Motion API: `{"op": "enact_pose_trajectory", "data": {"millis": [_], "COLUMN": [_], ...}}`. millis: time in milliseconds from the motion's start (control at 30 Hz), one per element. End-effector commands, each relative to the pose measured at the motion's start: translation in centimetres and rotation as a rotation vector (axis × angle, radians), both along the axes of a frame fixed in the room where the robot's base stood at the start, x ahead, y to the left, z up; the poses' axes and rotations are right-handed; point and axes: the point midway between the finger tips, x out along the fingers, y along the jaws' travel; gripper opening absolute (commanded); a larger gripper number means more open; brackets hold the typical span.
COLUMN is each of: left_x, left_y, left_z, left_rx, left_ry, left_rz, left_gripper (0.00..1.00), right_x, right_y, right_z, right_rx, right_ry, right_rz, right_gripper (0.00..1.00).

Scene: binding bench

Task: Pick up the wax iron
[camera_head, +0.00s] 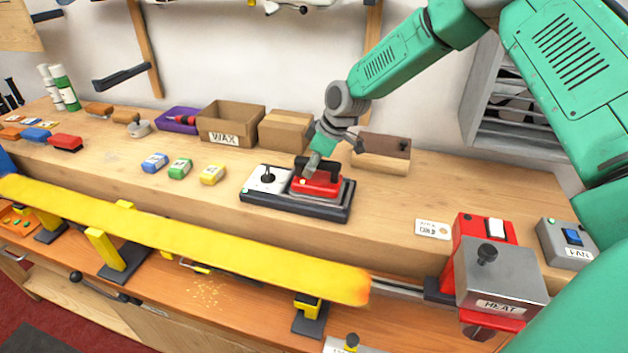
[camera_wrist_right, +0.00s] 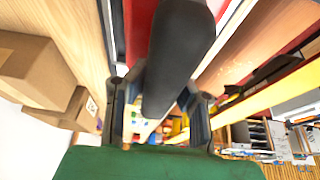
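The wax iron (camera_head: 316,184) is red with a black handle. It sits upright in the right part of a dark base station (camera_head: 292,205) on the wooden shelf. My right gripper (camera_head: 311,165) comes down from above at the left end of the handle. In the right wrist view the dark handle (camera_wrist_right: 178,55) reaches between the two fingers of my gripper (camera_wrist_right: 160,108), with a narrow gap showing on either side. The fingers look apart, not closed on it. My left gripper is not in view.
A yellow ski (camera_head: 180,240) lies across the front of the bench. A red heat box (camera_head: 490,270) and a grey fan switch (camera_head: 567,242) stand at right. A wax carton (camera_head: 225,125) and other boxes stand behind. Coloured wax blocks (camera_head: 180,168) lie left of the station.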

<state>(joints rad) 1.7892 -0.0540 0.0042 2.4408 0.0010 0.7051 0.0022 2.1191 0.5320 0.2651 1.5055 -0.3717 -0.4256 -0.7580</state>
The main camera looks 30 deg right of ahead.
Motion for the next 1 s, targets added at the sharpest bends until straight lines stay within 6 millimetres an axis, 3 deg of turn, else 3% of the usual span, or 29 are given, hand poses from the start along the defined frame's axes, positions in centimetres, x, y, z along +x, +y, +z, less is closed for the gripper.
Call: {"op": "enact_pose_trajectory", "data": {"millis": [367, 800, 1000], "left_x": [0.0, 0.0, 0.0], "left_y": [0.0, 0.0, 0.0], "left_z": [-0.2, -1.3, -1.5], "left_rx": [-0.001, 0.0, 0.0], "left_ry": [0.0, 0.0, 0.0], "left_rz": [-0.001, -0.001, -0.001], "left_gripper": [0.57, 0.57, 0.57], "right_x": [0.0, 0.0, 0.0], "right_y": [-0.1, 0.2, 0.0], "right_z": [0.5, 8.4, 9.9], "right_rx": [-0.003, -0.004, -0.002], "right_ry": [0.001, -0.005, -0.002], "right_rz": [-0.001, 0.0, 0.0], "right_gripper": [0.0, 0.0, 0.0]}}
